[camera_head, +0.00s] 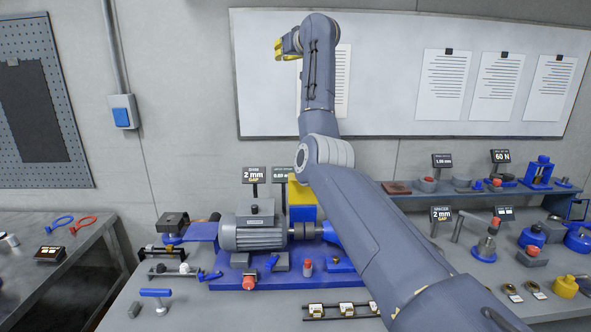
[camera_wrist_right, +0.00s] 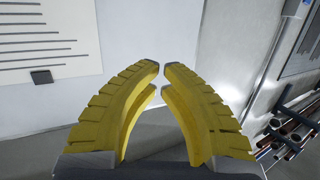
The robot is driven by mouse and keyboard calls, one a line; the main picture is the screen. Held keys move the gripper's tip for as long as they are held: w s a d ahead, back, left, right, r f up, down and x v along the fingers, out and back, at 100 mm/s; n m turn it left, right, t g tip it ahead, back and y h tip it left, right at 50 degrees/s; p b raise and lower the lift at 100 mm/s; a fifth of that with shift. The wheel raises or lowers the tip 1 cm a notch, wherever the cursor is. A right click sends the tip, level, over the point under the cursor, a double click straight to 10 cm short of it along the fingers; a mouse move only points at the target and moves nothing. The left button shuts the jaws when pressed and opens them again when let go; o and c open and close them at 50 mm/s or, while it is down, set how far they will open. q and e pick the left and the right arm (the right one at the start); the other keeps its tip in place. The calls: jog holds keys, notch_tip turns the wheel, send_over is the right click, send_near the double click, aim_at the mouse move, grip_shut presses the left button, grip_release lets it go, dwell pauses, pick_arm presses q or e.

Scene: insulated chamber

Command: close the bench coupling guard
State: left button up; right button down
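The motor bench rig stands on a blue base (camera_head: 222,272) in the middle of the head view. It has a grey motor (camera_head: 252,232) with a shaft coupling (camera_head: 304,230) at its right. A yellow cover-like part (camera_head: 300,191) stands above and behind the coupling, over a blue block (camera_head: 303,214); it looks like the guard, raised, and my arm partly hides it. My right gripper (camera_head: 282,50) is high above the bench before the whiteboard. In the wrist view its yellow fingers (camera_wrist_right: 161,68) almost meet at the tips, with nothing between them. My left gripper is not in view.
My right arm hides the bench right of the coupling. A red button (camera_head: 249,283) and a red-topped part (camera_head: 308,266) stand at the rig's front. A small rack (camera_head: 343,309) lies nearer. Tools and small fixtures crowd the right side. A side table (camera_head: 40,285) is at left.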

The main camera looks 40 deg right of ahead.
jog(key=s+f+m+g, duration=0.1)
jog(key=s+f+g, duration=0.2)
jog(key=f, duration=0.7)
jog(key=s+f+m+g, duration=0.2)
jog(key=s+f+g, duration=0.1)
jog(key=f, duration=0.7)
jog(key=s+f+m+g, duration=0.1)
jog(key=s+f+g, duration=0.3)
jog(key=f, duration=0.6)
jog(key=shift+d+f+g+h, duration=0.3)
jog(key=shift+d+g+h, duration=0.1)
jog(key=x, duration=0.9)
jog(key=shift+f+m, duration=0.3)
jog(key=shift+f, duration=0.1)
jog(key=shift+w+d, duration=0.1)
